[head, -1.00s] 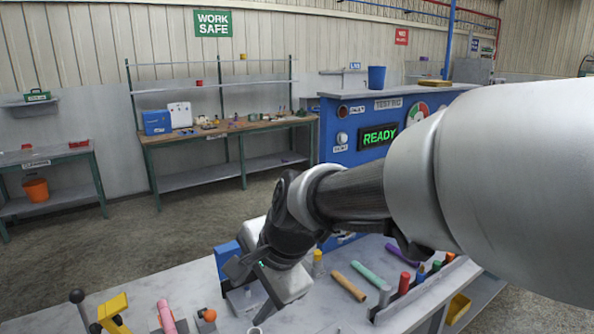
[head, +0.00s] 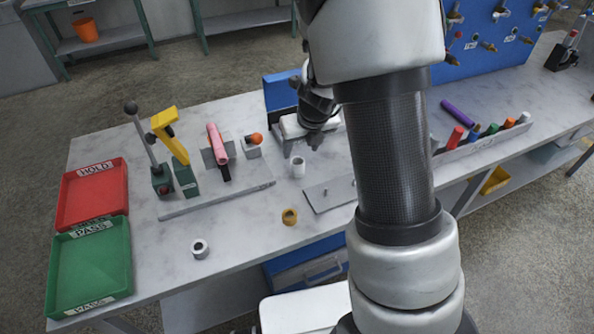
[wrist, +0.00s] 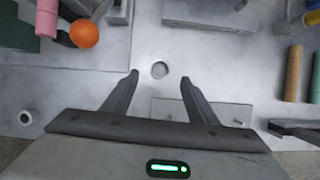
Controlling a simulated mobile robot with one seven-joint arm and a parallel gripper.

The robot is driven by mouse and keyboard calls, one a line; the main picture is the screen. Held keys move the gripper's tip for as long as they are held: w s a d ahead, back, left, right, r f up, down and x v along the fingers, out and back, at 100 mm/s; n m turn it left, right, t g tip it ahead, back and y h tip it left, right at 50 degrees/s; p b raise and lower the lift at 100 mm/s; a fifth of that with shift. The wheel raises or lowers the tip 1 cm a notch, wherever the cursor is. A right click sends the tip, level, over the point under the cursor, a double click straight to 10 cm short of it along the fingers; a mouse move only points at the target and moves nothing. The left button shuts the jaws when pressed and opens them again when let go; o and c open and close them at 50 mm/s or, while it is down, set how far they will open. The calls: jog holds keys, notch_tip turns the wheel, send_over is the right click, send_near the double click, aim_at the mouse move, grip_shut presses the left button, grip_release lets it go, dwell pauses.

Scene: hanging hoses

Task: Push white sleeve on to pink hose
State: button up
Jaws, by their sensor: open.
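The pink hose (head: 217,145) is held in a clamp stand on the bench, left of my gripper; its end shows at the top left of the wrist view (wrist: 46,17). A white sleeve (head: 298,168) stands upright on the bench, right of the hose; in the wrist view its round top (wrist: 160,70) lies in line with the gap between my fingertips. My gripper (wrist: 160,77) is open and empty, pointing down over the bench near this sleeve. In the head view my arm partly hides the gripper (head: 315,146). I cannot tell its height above the sleeve.
An orange knob (wrist: 84,33) and a yellow-handled lever (head: 165,125) flank the hose. Another pale ring (head: 200,249) and a yellow ring (head: 290,216) stand nearer the front. Red (head: 65,202) and green (head: 55,275) trays lie at left. Coloured hoses lie at right.

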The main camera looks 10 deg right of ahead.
aim_at(298, 162)
jog(key=b+x, duration=0.1)
jog(key=x, duration=0.3)
jog(key=shift+f, duration=0.2)
jog(key=b+x, duration=0.2)
jog(key=x, duration=0.2)
jog(key=shift+s+d+f, duration=0.1)
jog(key=shift+f, duration=0.15)
jog(key=shift+w+f, duration=0.2)
jog(key=shift+f, duration=0.15)
jog(key=c, duration=1.2)
